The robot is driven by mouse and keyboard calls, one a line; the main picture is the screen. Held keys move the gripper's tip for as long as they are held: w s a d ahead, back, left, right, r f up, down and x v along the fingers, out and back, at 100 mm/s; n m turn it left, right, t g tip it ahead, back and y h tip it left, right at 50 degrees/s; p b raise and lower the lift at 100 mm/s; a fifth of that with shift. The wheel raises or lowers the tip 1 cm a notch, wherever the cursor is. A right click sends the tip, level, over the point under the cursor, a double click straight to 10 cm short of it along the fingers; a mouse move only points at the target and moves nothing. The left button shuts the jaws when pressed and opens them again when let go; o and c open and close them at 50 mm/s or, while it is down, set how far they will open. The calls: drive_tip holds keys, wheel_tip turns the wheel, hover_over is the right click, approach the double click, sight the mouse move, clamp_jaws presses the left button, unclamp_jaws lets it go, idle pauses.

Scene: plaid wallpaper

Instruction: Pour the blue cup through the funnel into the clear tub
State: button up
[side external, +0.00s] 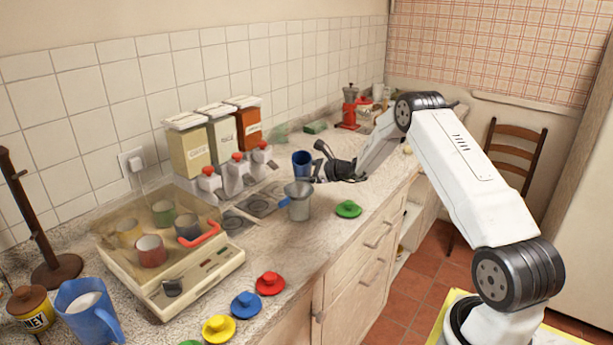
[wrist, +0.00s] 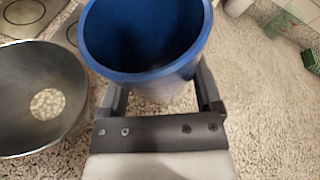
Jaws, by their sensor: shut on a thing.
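The blue cup (side external: 302,164) is held by my gripper (side external: 317,168), roughly upright and above the counter. In the wrist view the cup (wrist: 145,40) sits between both fingers, its mouth facing the camera. Its inside looks plain blue; I cannot make out any contents. The grey metal funnel (side external: 298,189) is just below the cup in the side view, with a blue handle at its left. In the wrist view the funnel (wrist: 25,85) is left of the cup, with a pale speckled round patch at its bottom. The clear tub (side external: 299,209) appears under the funnel.
Coloured knobbed lids lie along the counter's front, the green one (side external: 348,209) right of the tub. A covered tray of cups (side external: 160,235) and a blue jug (side external: 86,308) are at left. Dispensers (side external: 232,175) stand behind. Counter right of the green lid is clear.

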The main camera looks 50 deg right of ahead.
drive_tip(key=f, duration=0.3)
drive_tip(key=shift+w+d+f+m+g, duration=0.15)
drive_tip(key=shift+d+m+g, duration=0.15)
drive_tip(key=shift+m, duration=0.1)
drive_tip(key=shift+w+d+f+m+g+y, duration=0.15)
drive_tip(key=shift+d+f+m+g+y, duration=0.15)
drive_tip(key=shift+m, duration=0.2)
drive_tip(key=shift+w+d+f+m+g+y, duration=0.15)
drive_tip(key=shift+m+g+y, duration=0.15)
drive_tip(key=shift+m+y, duration=0.15)
drive_tip(key=shift+w+d+f+m, duration=0.1)
drive_tip(key=shift+d+m, duration=0.05)
drive_tip(key=shift+m, duration=0.2)
idle(1.3)
